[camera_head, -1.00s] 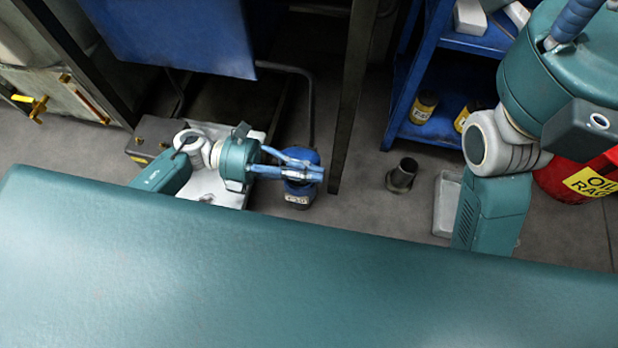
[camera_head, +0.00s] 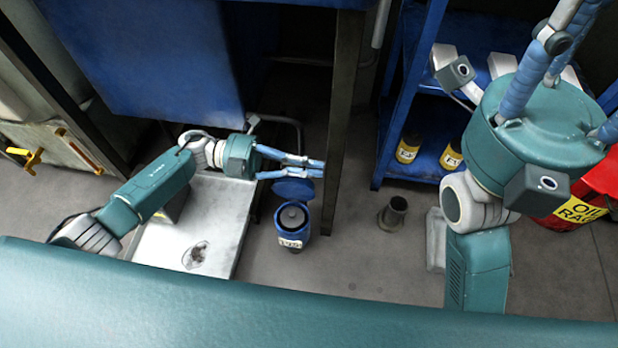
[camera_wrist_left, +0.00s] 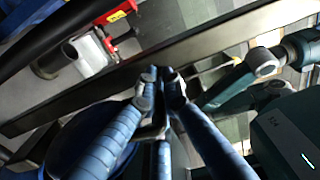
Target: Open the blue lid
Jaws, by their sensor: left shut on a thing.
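The blue lid (camera_head: 293,188) is tilted up at the back of the blue canister (camera_head: 292,238), and the canister's dark round top shows below it. My left gripper (camera_head: 320,168) is at the upper edge of the lid and shut on it. In the left wrist view the fingertips (camera_wrist_left: 161,76) are close together, and the dark blue lid (camera_wrist_left: 95,148) is partly hidden behind the fingers. My right gripper (camera_head: 555,65) is raised at the upper right, away from the lid. Its fingertips are not clearly shown.
A metal tray (camera_head: 225,215) lies left of the canister. A dark post (camera_head: 342,110) stands just right of my left gripper. A small metal cup (camera_head: 393,212), a blue shelf (camera_head: 400,90) with yellow-labelled jars, and a red oil-rag bin (camera_head: 560,217) are further right.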

